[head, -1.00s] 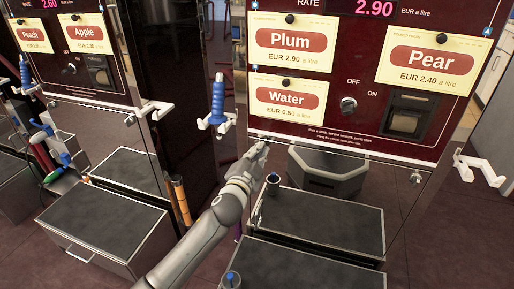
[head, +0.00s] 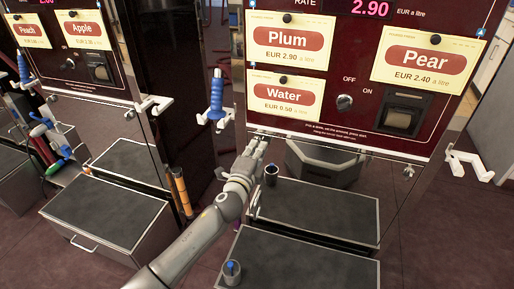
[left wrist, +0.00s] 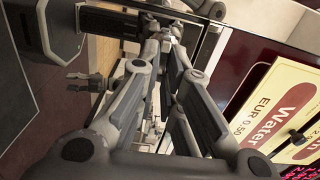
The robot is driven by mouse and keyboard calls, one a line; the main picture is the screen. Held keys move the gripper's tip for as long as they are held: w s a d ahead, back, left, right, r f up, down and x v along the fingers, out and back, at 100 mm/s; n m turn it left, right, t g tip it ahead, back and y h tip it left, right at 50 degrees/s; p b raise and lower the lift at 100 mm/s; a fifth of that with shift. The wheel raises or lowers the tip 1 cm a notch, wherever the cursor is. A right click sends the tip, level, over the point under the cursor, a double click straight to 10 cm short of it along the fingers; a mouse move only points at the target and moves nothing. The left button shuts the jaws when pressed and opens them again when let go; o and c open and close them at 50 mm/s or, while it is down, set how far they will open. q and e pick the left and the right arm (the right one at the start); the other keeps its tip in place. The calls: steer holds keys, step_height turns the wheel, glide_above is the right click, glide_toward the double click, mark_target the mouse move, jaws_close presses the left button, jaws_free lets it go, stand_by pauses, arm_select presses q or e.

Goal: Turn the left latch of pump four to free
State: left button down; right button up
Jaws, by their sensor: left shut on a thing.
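The pump with the Plum, Pear and Water cards (head: 343,135) fills the middle of the head view. No pump number is readable. My left gripper (head: 262,143) is at the lower left corner of its dark red panel, below the Water card. In the left wrist view the fingertips (left wrist: 166,30) come together on a small part at the panel's edge. This fits the left latch, but the fingers hide most of it, and I cannot tell how it is turned. The Water card (left wrist: 283,118) shows at the right there. My right gripper is not in view.
A blue nozzle (head: 217,92) hangs in a white bracket left of the pump. Another white bracket (head: 470,165) sticks out at the right. Below are a dark-topped step (head: 320,215), a dark cup (head: 271,175) and a grey cup (head: 231,273). Another pump stands at the left.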

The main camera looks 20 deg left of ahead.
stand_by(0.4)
arm_select(q)
steer(key=c, duration=1.6)
jaws_free()
steer(key=s, duration=1.2)
steer(key=shift+a, duration=0.2)
steer(key=shift+f, duration=0.1)
